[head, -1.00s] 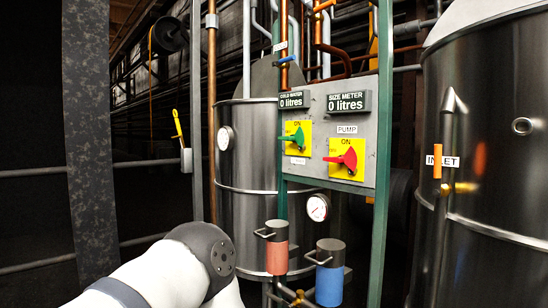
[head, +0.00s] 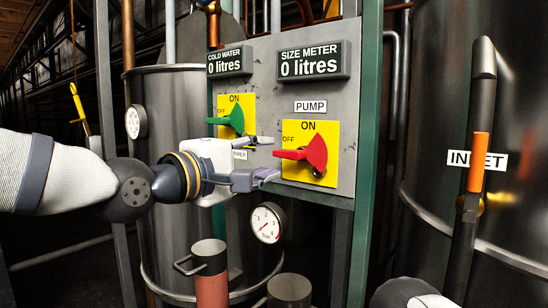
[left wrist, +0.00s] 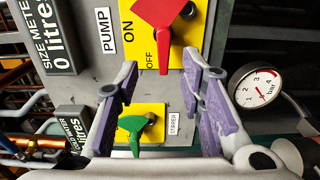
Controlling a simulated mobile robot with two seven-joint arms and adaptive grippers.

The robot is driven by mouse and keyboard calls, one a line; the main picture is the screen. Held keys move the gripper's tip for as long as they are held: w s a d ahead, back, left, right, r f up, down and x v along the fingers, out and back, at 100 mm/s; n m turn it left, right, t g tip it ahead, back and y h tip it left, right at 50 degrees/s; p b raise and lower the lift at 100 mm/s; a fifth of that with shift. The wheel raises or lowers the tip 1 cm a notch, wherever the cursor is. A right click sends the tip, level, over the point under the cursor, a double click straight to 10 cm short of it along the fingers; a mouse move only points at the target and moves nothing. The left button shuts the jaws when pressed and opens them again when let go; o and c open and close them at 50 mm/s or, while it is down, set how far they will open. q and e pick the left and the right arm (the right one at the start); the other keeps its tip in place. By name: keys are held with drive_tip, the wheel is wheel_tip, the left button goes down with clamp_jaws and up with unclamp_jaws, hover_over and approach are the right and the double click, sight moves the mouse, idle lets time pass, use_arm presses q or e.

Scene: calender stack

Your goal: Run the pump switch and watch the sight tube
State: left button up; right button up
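The red pump switch (head: 308,154) sits on a yellow plate under the PUMP label, its handle pointing left toward OFF. It also shows in the left wrist view (left wrist: 165,18). My left gripper (head: 268,160) is open and empty just left of it; in the left wrist view its purple-padded fingers (left wrist: 160,72) stand either side of the handle's tip, with no contact visible. The size meter (head: 312,63) reads 0 litres. My right gripper is out of view.
The cold water meter (head: 229,62) reads 0 litres. A round gauge (head: 266,223) and a red-bodied cylinder (head: 211,285) are below the panel. A large tank (head: 420,120) stands right.

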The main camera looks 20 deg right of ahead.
sight(286, 158)
use_arm(q)
drive_tip(key=x, duration=0.5)
drive_tip(key=f+b+x, duration=0.1)
drive_tip(key=x, duration=0.2)
drive_tip(key=shift+w, duration=0.1)
drive_tip(key=shift+w+d+r, duration=0.2)
drive_tip(key=shift+w+d, duration=0.05)
drive_tip(key=shift+d, duration=0.15)
drive_tip(key=shift+r, duration=0.15)
clamp_jaws()
